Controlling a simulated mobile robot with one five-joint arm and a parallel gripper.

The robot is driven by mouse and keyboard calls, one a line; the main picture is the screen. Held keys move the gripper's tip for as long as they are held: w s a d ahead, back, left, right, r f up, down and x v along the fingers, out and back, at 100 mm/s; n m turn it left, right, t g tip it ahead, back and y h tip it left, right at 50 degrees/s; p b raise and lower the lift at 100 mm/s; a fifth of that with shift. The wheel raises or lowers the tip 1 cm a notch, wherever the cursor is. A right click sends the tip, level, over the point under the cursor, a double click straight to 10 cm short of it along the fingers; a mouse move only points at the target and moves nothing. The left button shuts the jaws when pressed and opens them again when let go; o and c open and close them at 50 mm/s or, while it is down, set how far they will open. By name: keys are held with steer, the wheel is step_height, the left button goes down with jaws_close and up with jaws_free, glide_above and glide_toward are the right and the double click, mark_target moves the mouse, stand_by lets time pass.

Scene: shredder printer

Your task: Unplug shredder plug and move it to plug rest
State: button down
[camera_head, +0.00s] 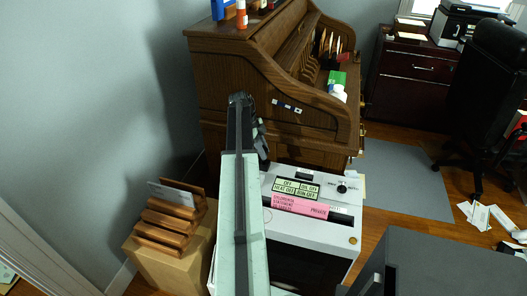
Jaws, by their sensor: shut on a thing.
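My arm (240,205) rises up the middle and hides much of what lies behind it. The dark end of it, with my gripper (262,148), shows only in part just right of the arm, in front of the wooden desk. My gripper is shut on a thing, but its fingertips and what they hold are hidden. The white shredder (337,237), with a slot, a black knob and pink and pale green labels on top, stands right of the arm. I cannot make out the shredder plug, its outlet or the plug rest.
A brown roll-top desk (235,85) stands behind the shredder. A wooden letter rack (168,225) on a cardboard-coloured box (178,262) is at left. A dark grey cabinet (450,265) fills the lower right. A black chair (495,90) and loose papers lie beyond; the grey mat (405,180) is clear.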

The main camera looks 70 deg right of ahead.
steer(key=shift+r+p, duration=0.6)
steer(key=shift+r, duration=0.35)
steer(key=shift+f, duration=0.1)
steer(key=shift+s+a+n, duration=0.1)
steer(key=shift+n, duration=0.6)
steer(key=a+r+n+h+p, duration=0.2)
steer(key=a+r+n+p, duration=0.1)
steer(key=a, duration=0.6)
steer(key=shift+s+r+n+t+p, duration=0.15)
steer(key=shift+r+n+t+p, duration=0.3)
steer(key=shift+n, duration=0.35)
step_height(320, 180, down, 6)
steer(key=b, duration=0.6)
steer(key=shift+r, duration=0.1)
